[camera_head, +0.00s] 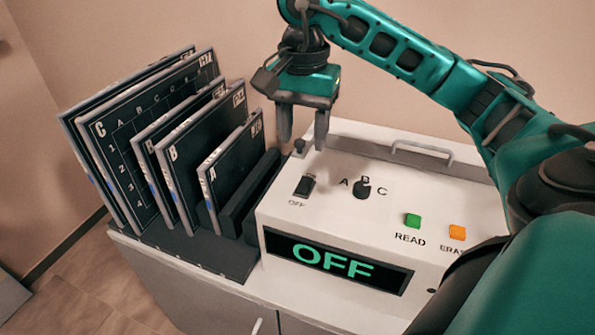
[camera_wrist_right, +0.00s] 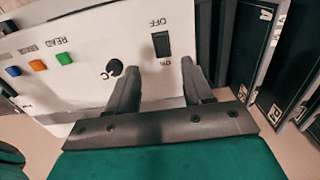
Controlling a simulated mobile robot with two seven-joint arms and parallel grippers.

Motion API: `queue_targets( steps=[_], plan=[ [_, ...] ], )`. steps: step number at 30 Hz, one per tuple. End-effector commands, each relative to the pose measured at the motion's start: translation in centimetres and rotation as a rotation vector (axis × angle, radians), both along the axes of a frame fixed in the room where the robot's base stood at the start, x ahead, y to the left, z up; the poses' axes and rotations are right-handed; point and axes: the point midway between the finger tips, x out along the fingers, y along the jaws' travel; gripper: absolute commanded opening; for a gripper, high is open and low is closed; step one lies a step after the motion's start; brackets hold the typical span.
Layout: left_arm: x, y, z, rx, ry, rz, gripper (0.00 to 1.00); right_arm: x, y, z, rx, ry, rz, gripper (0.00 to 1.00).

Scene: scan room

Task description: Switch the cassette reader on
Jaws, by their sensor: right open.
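The cassette reader (camera_head: 390,210) is a white box on a cabinet. Its front display (camera_head: 335,262) reads OFF in green letters. Its black power switch (camera_head: 305,186) is on the top left, with OFF printed at its near end; the switch also shows in the right wrist view (camera_wrist_right: 161,44). My right gripper (camera_head: 303,140) is open and empty, above the back left of the reader, beyond the switch. In the right wrist view its two fingers (camera_wrist_right: 157,82) point toward the panel, with the switch between and ahead of them. My left gripper is not in view.
Right of the switch are a black A-B-C knob (camera_head: 362,189), a green READ button (camera_head: 412,220) and an orange button (camera_head: 457,232). Several dark cassettes (camera_head: 165,145) stand in a rack left of the reader. A handle (camera_head: 422,150) lies behind the panel.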

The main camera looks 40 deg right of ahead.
Motion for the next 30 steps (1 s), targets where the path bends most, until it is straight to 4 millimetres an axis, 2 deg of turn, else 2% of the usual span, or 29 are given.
queue_targets(
  steps=[1, 5, 15, 21, 30],
  plan=[
    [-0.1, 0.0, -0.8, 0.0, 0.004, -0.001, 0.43, -0.1, 0.1, -1.3, 0.003, 0.006, 0.002, 0.51],
    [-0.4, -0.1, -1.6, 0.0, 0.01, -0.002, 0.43, -0.1, 0.1, -3.6, 0.003, 0.005, 0.001, 0.51],
    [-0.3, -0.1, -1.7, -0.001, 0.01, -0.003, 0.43, -0.1, 0.1, -9.6, 0.003, 0.005, -0.001, 0.51],
    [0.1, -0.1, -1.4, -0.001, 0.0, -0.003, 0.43, 0.0, 0.1, -11.0, 0.003, 0.001, 0.0, 0.51],
    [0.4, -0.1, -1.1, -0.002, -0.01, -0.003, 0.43, 0.0, 0.1, -11.2, 0.003, 0.0, 0.0, 0.51]
  ],
)
